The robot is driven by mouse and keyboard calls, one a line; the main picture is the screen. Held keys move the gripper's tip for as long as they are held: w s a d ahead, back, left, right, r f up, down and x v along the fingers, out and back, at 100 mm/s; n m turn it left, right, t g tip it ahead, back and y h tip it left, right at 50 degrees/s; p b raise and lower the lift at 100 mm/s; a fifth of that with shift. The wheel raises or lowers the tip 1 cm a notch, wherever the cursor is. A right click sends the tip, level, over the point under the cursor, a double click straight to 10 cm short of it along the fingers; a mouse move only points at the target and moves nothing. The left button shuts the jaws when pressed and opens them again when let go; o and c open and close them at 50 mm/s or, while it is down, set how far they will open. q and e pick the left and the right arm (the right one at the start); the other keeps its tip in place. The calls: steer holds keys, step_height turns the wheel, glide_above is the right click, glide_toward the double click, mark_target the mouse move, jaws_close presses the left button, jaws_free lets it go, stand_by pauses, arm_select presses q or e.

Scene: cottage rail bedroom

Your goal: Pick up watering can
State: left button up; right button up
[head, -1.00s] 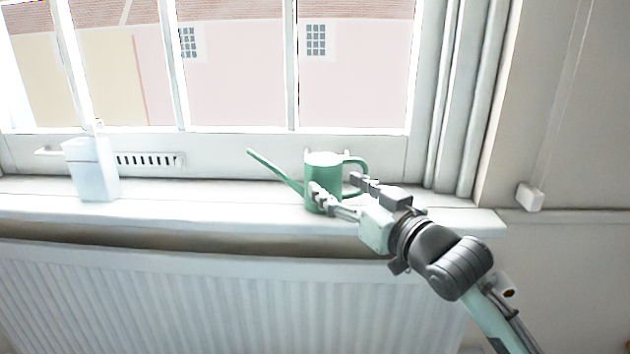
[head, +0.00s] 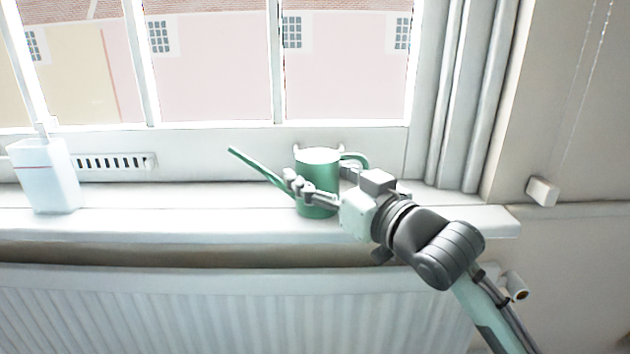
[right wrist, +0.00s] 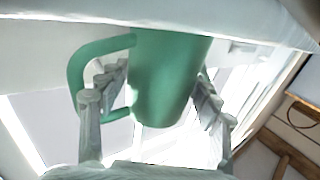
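The green watering can (head: 318,178) stands upright on the white windowsill, its long spout pointing up to the left and its handle on the right. My right gripper (head: 316,182) reaches in from the right with its fingers apart around the can's body. One finger shows in front of the can; the other is mostly hidden behind it. In the right wrist view the can's body (right wrist: 168,75) lies between the two fingers, and the left finger overlaps the handle loop. I cannot tell whether either finger touches the can. My left gripper is out of view.
The windowsill (head: 180,222) is narrow, with the window close behind it and a white radiator (head: 200,310) below. A white translucent container (head: 45,178) stands at the far left. The sill between container and can is clear.

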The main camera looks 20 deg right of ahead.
mark_target(319, 155)
steer(key=c, duration=1.1)
steer(key=shift+r, duration=0.1)
steer(key=shift+c, duration=0.2)
steer(key=shift+r, duration=0.6)
step_height(319, 155, up, 3)
steer(key=shift+f+p, duration=0.1)
steer(key=shift+p, duration=0.35)
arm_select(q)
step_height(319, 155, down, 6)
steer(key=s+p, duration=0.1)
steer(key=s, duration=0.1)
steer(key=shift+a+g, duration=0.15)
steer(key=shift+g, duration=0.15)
arm_select(e)
steer(key=a+r, duration=0.7)
steer(key=a, duration=0.4)
steer(key=shift+w+a, duration=0.25)
steer(key=shift+a, duration=0.05)
